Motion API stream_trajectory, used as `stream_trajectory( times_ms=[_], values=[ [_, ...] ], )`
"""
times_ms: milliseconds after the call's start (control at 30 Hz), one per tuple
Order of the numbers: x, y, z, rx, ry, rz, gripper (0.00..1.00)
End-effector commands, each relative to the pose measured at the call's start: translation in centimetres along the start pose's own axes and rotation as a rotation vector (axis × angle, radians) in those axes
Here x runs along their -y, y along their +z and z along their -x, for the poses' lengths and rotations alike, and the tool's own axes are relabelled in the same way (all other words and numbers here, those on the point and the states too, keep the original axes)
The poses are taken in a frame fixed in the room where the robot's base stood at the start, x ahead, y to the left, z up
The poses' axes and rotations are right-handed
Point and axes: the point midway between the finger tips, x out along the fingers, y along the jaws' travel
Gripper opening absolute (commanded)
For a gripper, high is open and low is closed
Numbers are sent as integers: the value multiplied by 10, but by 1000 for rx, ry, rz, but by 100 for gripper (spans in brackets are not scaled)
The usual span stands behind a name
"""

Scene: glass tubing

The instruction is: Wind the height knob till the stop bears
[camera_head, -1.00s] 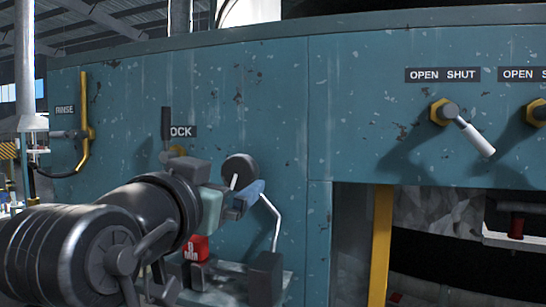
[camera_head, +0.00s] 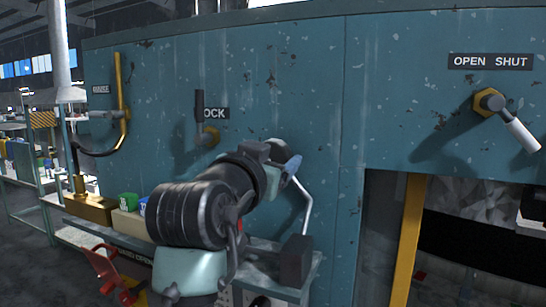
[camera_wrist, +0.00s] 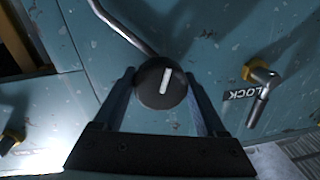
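A round black knob with a white index line (camera_wrist: 165,82) is in the middle of the wrist view, facing the camera. I take it for the height knob. My gripper (camera_wrist: 160,84) has one finger on each side of the knob, the fingers well apart. I see no clear sign of a squeeze, and contact is hard to judge. In the head view my gripper (camera_head: 284,172) is at the teal panel (camera_head: 280,90), and the arm and hand mostly hide the knob. No stop can be made out.
A lever by the LOCK label (camera_head: 215,113) sits left of my gripper. A bent pale rod (camera_head: 306,205) and a dark block (camera_head: 296,261) are close on its right. An OPEN SHUT handle (camera_head: 520,132) is far right. A yellow RINSE pipe (camera_head: 121,85) is at left.

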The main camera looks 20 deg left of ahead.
Motion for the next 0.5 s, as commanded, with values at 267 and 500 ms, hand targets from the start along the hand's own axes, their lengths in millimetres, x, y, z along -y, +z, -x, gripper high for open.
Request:
stream_trajectory(
  times_ms=[267, 500],
  values=[
    [1, -1, 0, -1, -3, 0, 18],
    [1, 0, 0, -5, -4, -35, 18]
  ],
)
